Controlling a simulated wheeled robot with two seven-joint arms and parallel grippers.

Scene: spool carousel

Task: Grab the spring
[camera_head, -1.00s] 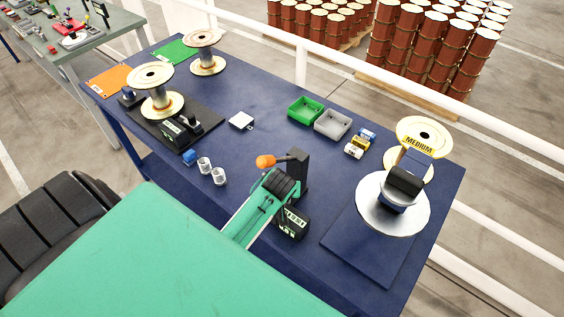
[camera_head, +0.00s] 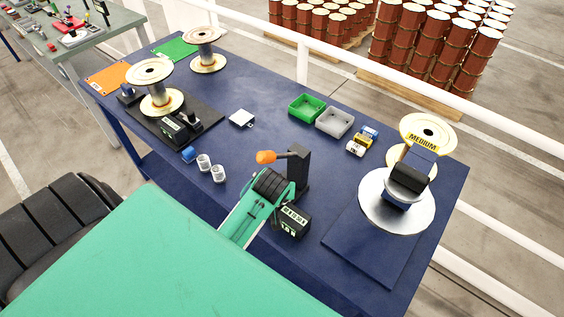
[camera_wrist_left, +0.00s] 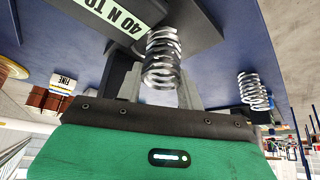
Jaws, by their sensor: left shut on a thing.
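In the left wrist view a shiny coil spring (camera_wrist_left: 162,58) sits between the two fingers of my left gripper (camera_wrist_left: 158,88), which is shut on it. In the head view my left gripper (camera_head: 272,185) is low over the front of the blue table, beside a black post, and the held spring cannot be made out there. A second coil spring (camera_wrist_left: 255,92) stands apart at the right of the left wrist view. Two small silvery pieces (camera_head: 204,162) (camera_head: 219,173) stand on the table left of the gripper; they look like springs. My right gripper is not in view.
Close to the gripper are a black post (camera_head: 298,173) with an orange-tipped lever (camera_head: 265,157) and a black labelled box (camera_head: 294,221). Green (camera_head: 306,107) and grey (camera_head: 334,122) bins stand behind. A spool labelled MEDIUM (camera_head: 423,142) is at right.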

